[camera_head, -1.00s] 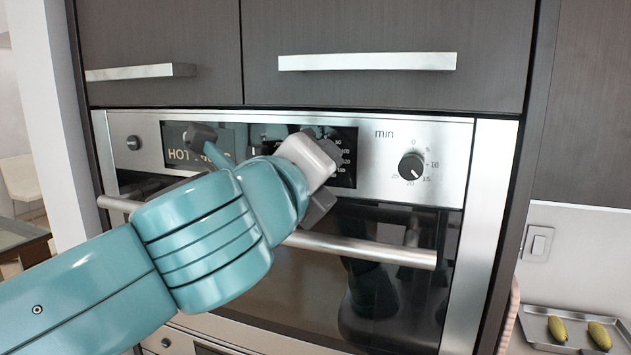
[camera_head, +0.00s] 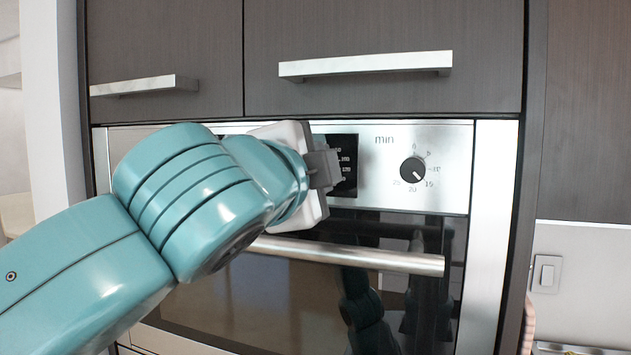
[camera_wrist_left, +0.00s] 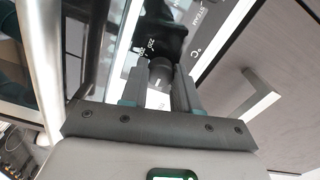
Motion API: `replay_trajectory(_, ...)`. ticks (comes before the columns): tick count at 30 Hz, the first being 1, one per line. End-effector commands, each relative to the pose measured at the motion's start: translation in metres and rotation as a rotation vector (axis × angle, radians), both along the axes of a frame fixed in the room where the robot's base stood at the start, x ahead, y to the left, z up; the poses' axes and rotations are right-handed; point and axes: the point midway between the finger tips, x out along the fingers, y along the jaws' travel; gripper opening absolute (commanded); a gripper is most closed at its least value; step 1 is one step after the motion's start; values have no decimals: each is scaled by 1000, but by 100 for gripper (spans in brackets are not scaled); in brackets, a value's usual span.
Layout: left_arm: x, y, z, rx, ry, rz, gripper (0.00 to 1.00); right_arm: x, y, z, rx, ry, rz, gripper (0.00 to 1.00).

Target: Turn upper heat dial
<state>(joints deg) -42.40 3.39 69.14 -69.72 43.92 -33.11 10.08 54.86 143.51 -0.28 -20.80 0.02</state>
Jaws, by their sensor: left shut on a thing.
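The upper heat dial (camera_wrist_left: 160,68) is a round dark grey knob in the left wrist view, on the upper oven's panel beside temperature numbers and a "°C" mark. My left gripper (camera_wrist_left: 161,88) has one finger on each side of it and is shut on it. In the head view my left gripper (camera_head: 322,168) is at the control panel (camera_head: 384,195), just left of the dark temperature display. The gripper and wrist hide the dial there. My right gripper is not in view.
A "min" timer dial (camera_head: 412,170) is on the panel to the right. The oven door handle (camera_head: 350,254) runs just below the gripper. Drawers with a bar handle (camera_head: 365,65) are above. A wall switch (camera_head: 546,273) is at the right.

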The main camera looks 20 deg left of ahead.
Motion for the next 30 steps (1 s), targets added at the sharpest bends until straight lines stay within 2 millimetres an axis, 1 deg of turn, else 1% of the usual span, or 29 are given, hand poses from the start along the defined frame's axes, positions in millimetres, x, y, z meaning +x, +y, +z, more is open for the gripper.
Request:
replay_trajectory(1, 0, 0, -1, -45, -3, -1, 0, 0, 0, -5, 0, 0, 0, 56)
replay_trajectory(9, 0, 0, 0, -301, 4, -1, 0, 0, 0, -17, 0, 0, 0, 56)
replay_trajectory(30, -1, 2, 4, -966, 23, -6, 0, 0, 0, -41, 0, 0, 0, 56)
